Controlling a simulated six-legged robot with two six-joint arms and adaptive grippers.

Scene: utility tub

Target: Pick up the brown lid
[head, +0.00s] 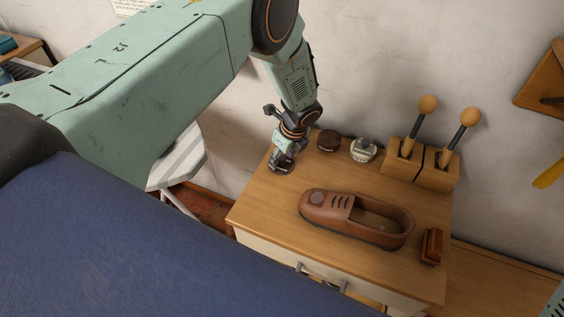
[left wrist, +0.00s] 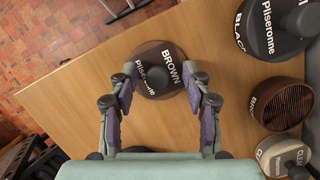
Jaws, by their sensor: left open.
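The brown lid (left wrist: 178,74) is a dark round disc with white lettering reading BROWN and a knob in its middle. It lies flat on the wooden cabinet top near its left edge, and also shows in the head view (head: 283,169), partly covered. My left gripper (left wrist: 160,75) points down over it, in the head view too (head: 284,158). Its jaws are open, with one finger on each side of the lid's near part. I cannot tell whether they touch it. My right gripper is not in view.
An open brown tin (left wrist: 284,103) and a pale tin (left wrist: 282,155) stand right of the lid, with a BLACK lidded tin (left wrist: 262,32) beyond. A brown shoe (head: 325,207), a brush (head: 431,246) and a wooden block with two knobbed levers (head: 430,170) share the cabinet top.

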